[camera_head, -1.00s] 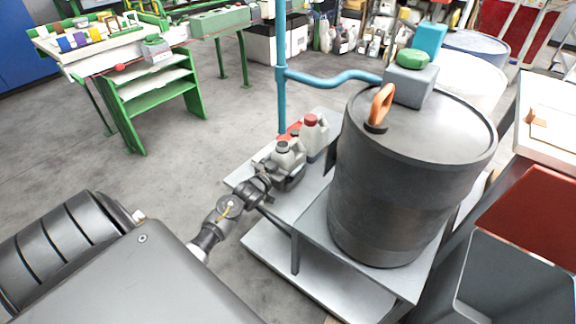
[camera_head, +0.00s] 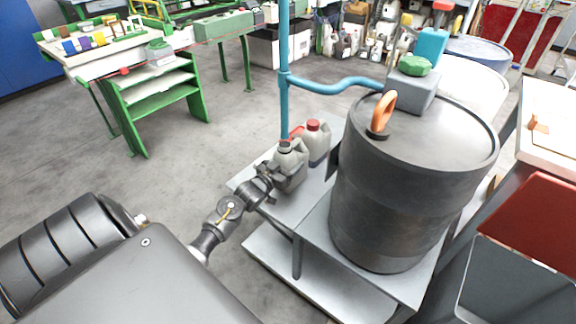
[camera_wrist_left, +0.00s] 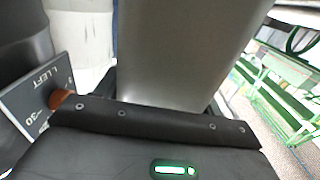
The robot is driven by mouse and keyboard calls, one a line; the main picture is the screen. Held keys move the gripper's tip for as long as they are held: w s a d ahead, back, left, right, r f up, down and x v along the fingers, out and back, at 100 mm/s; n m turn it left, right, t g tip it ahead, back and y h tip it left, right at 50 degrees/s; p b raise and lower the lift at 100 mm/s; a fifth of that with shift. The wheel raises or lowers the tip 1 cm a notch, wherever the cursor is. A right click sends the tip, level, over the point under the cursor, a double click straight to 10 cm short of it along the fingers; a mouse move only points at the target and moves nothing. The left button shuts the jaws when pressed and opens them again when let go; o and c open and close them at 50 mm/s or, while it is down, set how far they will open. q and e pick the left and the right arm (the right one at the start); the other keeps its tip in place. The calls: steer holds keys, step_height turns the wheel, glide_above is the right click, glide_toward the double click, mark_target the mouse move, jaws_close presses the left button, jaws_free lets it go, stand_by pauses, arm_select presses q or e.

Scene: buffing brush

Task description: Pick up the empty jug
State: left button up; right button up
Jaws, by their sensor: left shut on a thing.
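In the left wrist view the grey jug (camera_wrist_left: 180,50) fills the middle, close against the dark gripper edge. I cannot tell whether its base touches the platform. A second, paler jug with a red cap (camera_head: 316,145) stands just behind it to the right. My right gripper is not in view.
A large dark drum (camera_head: 410,190) stands on the platform (camera_head: 312,215) to the right of the jugs. A blue upright pipe (camera_head: 284,75) rises behind the jugs, with a branch towards the drum. A green workbench (camera_head: 160,90) stands at the far left, with open floor before it.

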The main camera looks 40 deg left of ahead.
arm_select(q)
steer(key=s+d+r+p, duration=0.3)
steer(key=s+d+r, duration=0.5)
steer(key=s+r, duration=0.3)
steer(key=shift+s, duration=0.2)
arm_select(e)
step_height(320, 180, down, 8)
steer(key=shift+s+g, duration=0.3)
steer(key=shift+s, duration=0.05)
